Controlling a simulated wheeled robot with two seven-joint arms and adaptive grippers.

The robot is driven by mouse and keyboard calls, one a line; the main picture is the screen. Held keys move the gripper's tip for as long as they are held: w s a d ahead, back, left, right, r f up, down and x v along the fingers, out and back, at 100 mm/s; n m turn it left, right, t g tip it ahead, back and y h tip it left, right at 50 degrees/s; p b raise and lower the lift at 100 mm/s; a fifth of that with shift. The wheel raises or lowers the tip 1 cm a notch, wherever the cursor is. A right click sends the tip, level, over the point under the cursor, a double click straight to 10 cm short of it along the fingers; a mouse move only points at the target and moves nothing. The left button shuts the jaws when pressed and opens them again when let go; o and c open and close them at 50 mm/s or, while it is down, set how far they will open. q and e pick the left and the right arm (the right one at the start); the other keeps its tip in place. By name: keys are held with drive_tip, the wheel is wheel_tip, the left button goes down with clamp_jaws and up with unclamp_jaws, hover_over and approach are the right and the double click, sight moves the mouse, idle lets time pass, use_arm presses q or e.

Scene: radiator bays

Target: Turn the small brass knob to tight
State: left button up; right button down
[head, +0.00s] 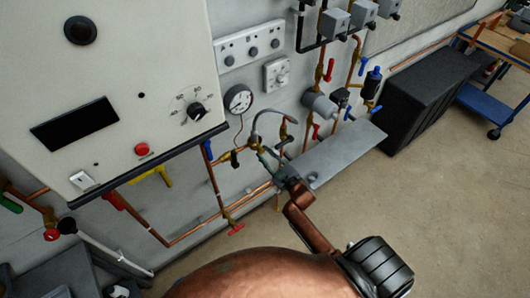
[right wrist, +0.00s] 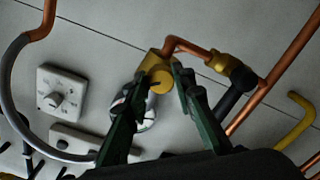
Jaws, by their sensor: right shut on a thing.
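The small brass knob (right wrist: 160,77) is in the middle of the right wrist view, on a brass fitting joined to a bent copper pipe. A dark mark shows on its face. My right gripper (right wrist: 159,82) has its two dark green fingers on either side of the knob, shut on it. In the head view my right gripper (head: 266,160) reaches the pipework below the round gauge (head: 239,99). The knob is mostly hidden there by the gripper and hose. My left gripper is not in view.
A grey hose (head: 268,116) arches close to the gripper. A boiler panel (head: 120,85) is at left. A grey shelf (head: 335,156) lies to the right of the gripper, with red-handled and blue-handled valves above. A black chest (head: 428,95) stands farther right, beside open floor.

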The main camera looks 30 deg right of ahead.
drive_tip(key=m+p, duration=0.1)
drive_tip(key=m, duration=0.2)
drive_tip(key=shift+m+p, duration=0.4)
drive_tip(key=shift+f+m+p, duration=0.1)
drive_tip(key=shift+m+p, duration=0.65)
drive_tip(key=shift+m, duration=1.15)
drive_tip(key=shift+a, duration=0.1)
drive_tip(key=c, duration=1.6)
unclamp_jaws()
drive_tip(key=s, duration=0.8)
drive_tip(key=s+d, duration=0.1)
drive_tip(key=s, duration=0.3)
